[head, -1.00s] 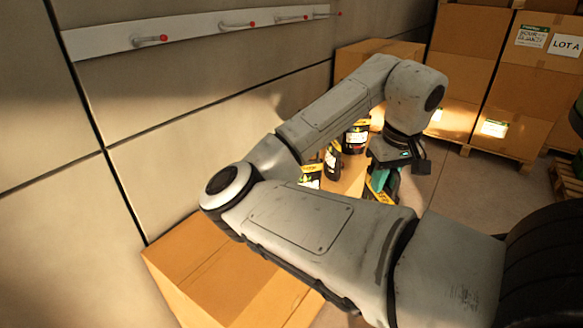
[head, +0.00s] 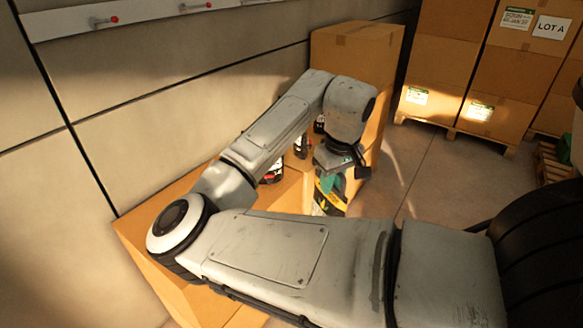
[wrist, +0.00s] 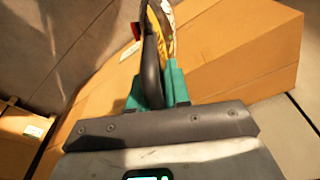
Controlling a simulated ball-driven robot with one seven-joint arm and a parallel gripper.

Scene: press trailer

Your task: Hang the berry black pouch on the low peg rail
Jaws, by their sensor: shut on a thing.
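My gripper (head: 331,182), with teal fingers, is shut on a pouch (head: 329,201) in dark, yellow and green colours. The pouch hangs below the fingers, in front of the cardboard boxes. In the wrist view the pouch (wrist: 168,28) shows edge-on beyond the teal fingers, with a dark curved part beside it. Its label cannot be read, so I cannot tell its flavour. A white peg rail (head: 140,20) with red-tipped pegs runs along the wall at the upper left of the head view, well apart from the gripper.
Other dark pouches (head: 272,174) stand on a cardboard box (head: 291,192), partly hidden behind my arm. A taller box (head: 362,45) stands behind them. Stacked cartons (head: 520,70) on pallets fill the back right. Open floor (head: 420,175) lies right of the gripper.

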